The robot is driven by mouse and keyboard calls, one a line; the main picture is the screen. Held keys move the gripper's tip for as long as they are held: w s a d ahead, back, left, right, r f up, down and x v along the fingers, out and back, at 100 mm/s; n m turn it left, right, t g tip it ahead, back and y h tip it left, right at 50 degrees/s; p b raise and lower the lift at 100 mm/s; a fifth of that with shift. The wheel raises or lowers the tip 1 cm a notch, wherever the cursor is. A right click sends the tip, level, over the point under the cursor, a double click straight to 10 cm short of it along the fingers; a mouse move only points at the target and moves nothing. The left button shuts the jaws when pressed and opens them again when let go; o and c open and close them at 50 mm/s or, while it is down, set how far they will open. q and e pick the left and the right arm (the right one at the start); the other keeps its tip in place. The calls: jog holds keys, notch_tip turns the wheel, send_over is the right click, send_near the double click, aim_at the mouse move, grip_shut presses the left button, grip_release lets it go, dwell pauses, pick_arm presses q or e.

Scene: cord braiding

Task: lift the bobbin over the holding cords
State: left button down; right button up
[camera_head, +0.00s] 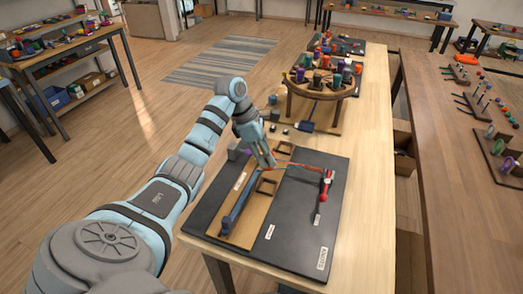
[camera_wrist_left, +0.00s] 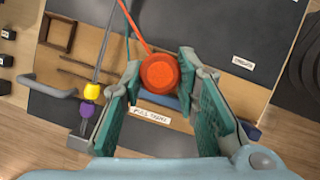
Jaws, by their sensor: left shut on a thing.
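My left gripper (camera_head: 267,163) is above the dark braiding board (camera_head: 296,230). In the left wrist view it is shut on an orange-red bobbin (camera_wrist_left: 159,74), held between the green finger pads. A red cord (camera_wrist_left: 133,25) runs from the bobbin up out of that view; in the head view a red cord (camera_head: 295,167) stretches from the gripper to a red clamp-like piece (camera_head: 325,185). In the left wrist view, a yellow bobbin (camera_wrist_left: 92,91) and a purple bobbin (camera_wrist_left: 87,110) lie left of the fingers, with a grey cord leading up from them. My right gripper is out of view.
A long blue bar (camera_head: 240,205) lies on the wooden panel of the board. Behind the board stands a round wooden rack (camera_head: 338,94) with several coloured spools. The pale table (camera_head: 365,215) is clear to the right. A darker table (camera_head: 450,150) stands farther right.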

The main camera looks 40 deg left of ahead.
aim_at(266, 170)
pick_arm(q)
jog(key=shift+s+d+f+m, duration=0.25)
jog(key=shift+f+m, duration=0.15)
jog(key=shift+f, duration=0.3)
notch_tip(266, 170, down, 4)
jog(key=b, duration=0.4)
jog(key=shift+f, duration=0.25)
jog(key=shift+f+b, duration=0.45)
jog(key=shift+f, duration=0.2)
jog(key=shift+a+r, duration=0.1)
jog(key=shift+a, duration=0.05)
jog(key=shift+f+b, duration=0.6)
jog(key=shift+f, duration=0.2)
